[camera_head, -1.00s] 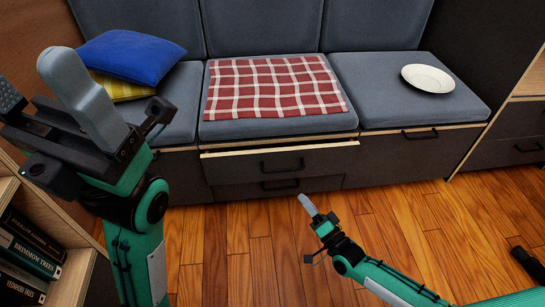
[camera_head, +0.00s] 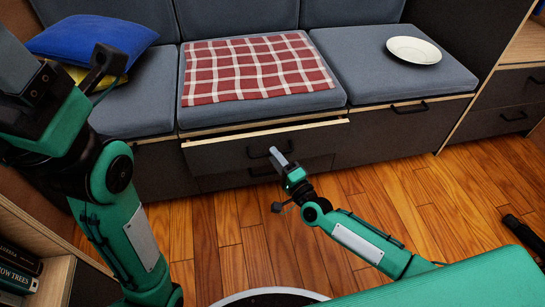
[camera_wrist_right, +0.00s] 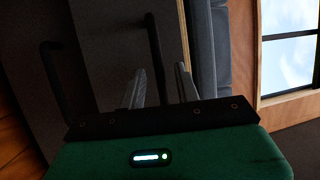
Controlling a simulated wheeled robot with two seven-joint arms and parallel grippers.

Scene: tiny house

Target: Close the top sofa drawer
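The top sofa drawer (camera_head: 218,156) is dark with a pale wood top edge and stands pulled out under the middle seat. Its black handle (camera_head: 257,153) also shows in the right wrist view (camera_wrist_right: 153,45). My right gripper (camera_head: 279,157) is at this handle, partly covering it. In the right wrist view its two fingers (camera_wrist_right: 162,88) are apart, with the handle between them in the picture; I cannot tell whether they touch it. My left gripper (camera_head: 14,62) is at the upper left, mostly cut off; the earlier frame shows its fingers apart, away from the drawer.
A lower drawer (camera_head: 225,181) sits beneath, its handle partly hidden. A checked cloth (camera_head: 255,70), a blue pillow (camera_head: 90,48) and a white plate (camera_head: 414,50) lie on the sofa. A bookshelf (camera_head: 60,275) stands close at lower left.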

